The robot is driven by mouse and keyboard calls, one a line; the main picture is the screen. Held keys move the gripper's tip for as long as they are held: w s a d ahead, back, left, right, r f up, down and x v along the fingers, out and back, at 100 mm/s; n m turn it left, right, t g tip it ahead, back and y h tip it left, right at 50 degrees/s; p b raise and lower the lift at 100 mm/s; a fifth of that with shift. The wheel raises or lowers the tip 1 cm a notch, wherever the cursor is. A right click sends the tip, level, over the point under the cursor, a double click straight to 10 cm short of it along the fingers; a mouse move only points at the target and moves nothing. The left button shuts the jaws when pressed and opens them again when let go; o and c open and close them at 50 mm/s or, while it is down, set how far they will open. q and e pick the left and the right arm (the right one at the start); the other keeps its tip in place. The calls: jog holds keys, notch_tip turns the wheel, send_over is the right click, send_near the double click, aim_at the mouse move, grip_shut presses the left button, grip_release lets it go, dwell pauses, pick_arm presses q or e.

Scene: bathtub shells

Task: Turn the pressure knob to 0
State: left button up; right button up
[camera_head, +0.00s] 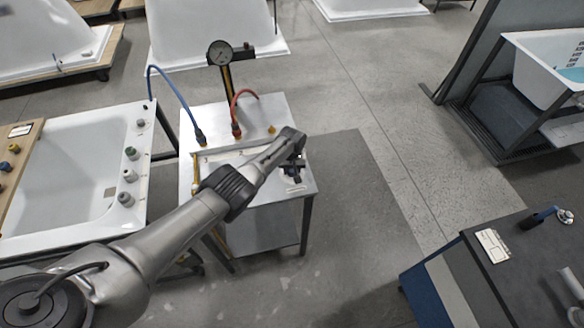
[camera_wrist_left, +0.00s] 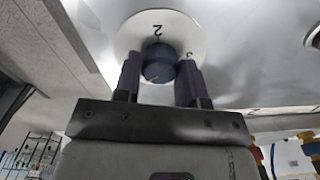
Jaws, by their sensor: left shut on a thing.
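My left arm reaches from the lower left over a white metal cart (camera_head: 262,222) in the head view. Its gripper (camera_head: 294,163) is at the cart's right side. In the left wrist view the pressure knob (camera_wrist_left: 158,63), dark blue-grey and round, sits between the two purple-grey fingers of my left gripper (camera_wrist_left: 160,78), shut on it. Behind the knob is a round white dial plate (camera_wrist_left: 180,30) with a "2" above the knob and another mark partly hidden at the right finger. The knob's pointer is not clear. My right gripper is not in view.
A pressure gauge (camera_head: 220,53) stands on a post at the cart's back, with a blue hose (camera_head: 176,88) and a red hose (camera_head: 238,97) near it. A white bathtub shell (camera_head: 60,175) is to the left. A dark table (camera_head: 520,262) stands lower right.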

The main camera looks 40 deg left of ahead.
aim_at(292, 170)
pick_arm(q)
jog(key=n, duration=0.6)
jog(key=shift+w+r, duration=0.1)
jog(key=shift+r, duration=0.05)
jog(key=shift+n, duration=2.4)
jog(key=o, duration=0.9)
jog(key=shift+r+p, duration=5.25)
jog(key=shift+r, duration=1.55)
